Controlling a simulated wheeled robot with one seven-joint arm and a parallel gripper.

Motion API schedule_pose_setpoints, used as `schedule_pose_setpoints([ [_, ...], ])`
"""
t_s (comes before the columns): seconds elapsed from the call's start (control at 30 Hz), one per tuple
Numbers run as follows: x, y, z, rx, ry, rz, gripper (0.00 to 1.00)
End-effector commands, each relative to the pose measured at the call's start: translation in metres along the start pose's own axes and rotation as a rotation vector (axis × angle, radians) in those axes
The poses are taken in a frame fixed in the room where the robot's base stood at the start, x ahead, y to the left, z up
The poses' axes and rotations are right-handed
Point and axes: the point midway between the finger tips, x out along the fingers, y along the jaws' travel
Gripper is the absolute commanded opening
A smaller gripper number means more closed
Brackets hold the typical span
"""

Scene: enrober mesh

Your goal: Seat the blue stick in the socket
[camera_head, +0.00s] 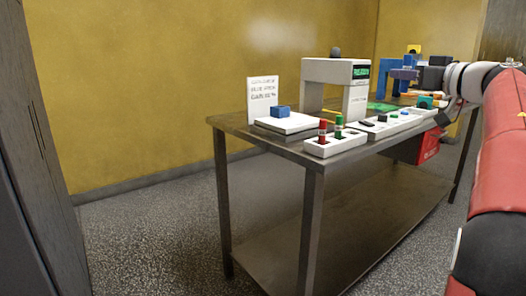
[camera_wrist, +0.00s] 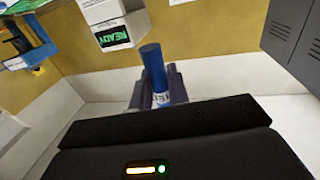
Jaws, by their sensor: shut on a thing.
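My gripper (camera_head: 398,74) is at the right of the head view, above the far part of the table, with dark purple fingers. In the wrist view my gripper (camera_wrist: 157,98) is shut on the blue stick (camera_wrist: 154,68), a plain blue cylinder with a white lettered band low down. The stick's far end stands clear of the fingers; part of its lower length is hidden. In the head view the stick is hard to tell from blue parts around the gripper. White socket blocks (camera_head: 385,126) lie along the table's front; I cannot tell which socket is the task's.
A white block (camera_head: 336,146) holds red and green sticks at the table's (camera_head: 232,122) front. A white pad (camera_head: 289,124) bears a blue block, beside a lettered sign (camera_head: 262,97). A grey-white arch machine (camera_head: 327,70) with a green display stands behind. A red box (camera_head: 420,148) hangs below.

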Motion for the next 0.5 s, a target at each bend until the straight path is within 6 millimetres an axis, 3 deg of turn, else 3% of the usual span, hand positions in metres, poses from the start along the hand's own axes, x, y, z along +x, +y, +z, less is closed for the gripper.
schedule_pose_setpoints([
  [0.13, 0.0, -0.01, 0.024, 0.004, -0.002, 0.015, 0.0],
  [0.27, 0.0, -0.022, 0.06, 0.006, -0.001, 0.041, 0.0],
  [0.5, -0.001, -0.049, 0.145, 0.009, -0.005, 0.107, 0.0],
])
